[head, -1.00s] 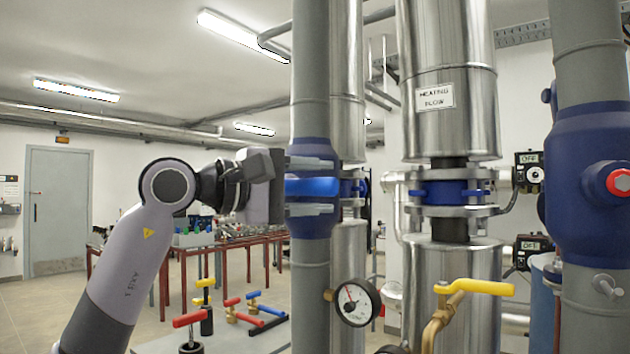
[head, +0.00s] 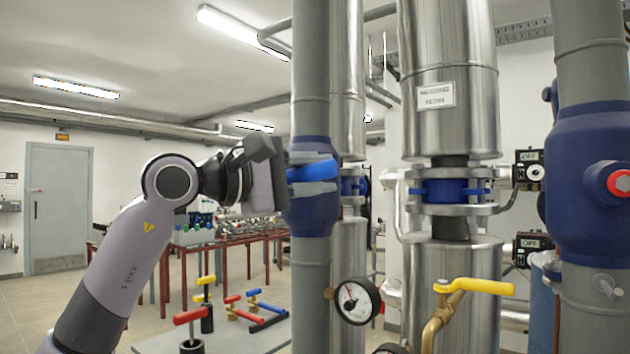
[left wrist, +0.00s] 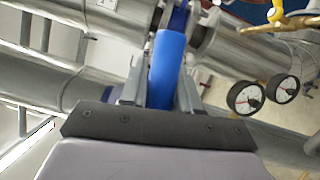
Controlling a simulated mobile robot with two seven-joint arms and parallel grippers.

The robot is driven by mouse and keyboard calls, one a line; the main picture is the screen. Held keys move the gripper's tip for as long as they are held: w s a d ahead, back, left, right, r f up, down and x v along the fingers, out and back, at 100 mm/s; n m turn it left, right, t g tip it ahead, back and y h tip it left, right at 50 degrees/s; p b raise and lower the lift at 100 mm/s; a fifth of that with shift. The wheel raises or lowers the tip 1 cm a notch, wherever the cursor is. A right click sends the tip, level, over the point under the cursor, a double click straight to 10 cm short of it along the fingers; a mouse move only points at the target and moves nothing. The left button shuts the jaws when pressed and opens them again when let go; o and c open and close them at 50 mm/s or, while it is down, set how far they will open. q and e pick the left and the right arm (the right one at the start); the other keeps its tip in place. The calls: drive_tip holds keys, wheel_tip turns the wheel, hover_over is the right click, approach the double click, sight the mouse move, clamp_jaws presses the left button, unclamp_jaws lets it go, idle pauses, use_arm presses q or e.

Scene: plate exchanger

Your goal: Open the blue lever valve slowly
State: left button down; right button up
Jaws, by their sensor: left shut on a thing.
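The blue lever (head: 312,172) sits on the dark blue valve body (head: 313,215) of the grey vertical pipe in the middle. My left gripper (head: 312,171) is shut on the lever, with one finger above it and one below. The left wrist view shows the blue lever (left wrist: 168,68) between the two fingers (left wrist: 160,92). My right gripper is not in view.
A pressure gauge (head: 357,300) and a yellow lever (head: 468,287) stand lower right. A steel pipe (head: 447,90) and a valve with a red-capped fitting (head: 617,182) are further right. Benches with loose valves (head: 220,240) are behind. Open room lies left.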

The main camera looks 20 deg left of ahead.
sight(297, 174)
use_arm(q)
drive_tip(key=shift+r, duration=0.2)
drive_tip(key=c, duration=0.9)
unclamp_jaws()
drive_tip(key=shift+f, duration=0.1)
drive_tip(key=shift+a, duration=0.15)
drive_tip(key=shift+s+a+f, duration=0.1)
drive_tip(key=shift+s+a, duration=0.15)
drive_tip(key=shift+s, duration=0.1)
drive_tip(key=b+v, duration=0.2)
drive_tip(key=v, duration=0.3)
drive_tip(key=shift+a+f, duration=0.1)
drive_tip(key=shift+s+a, duration=0.35)
drive_tip(key=shift+s, duration=0.15)
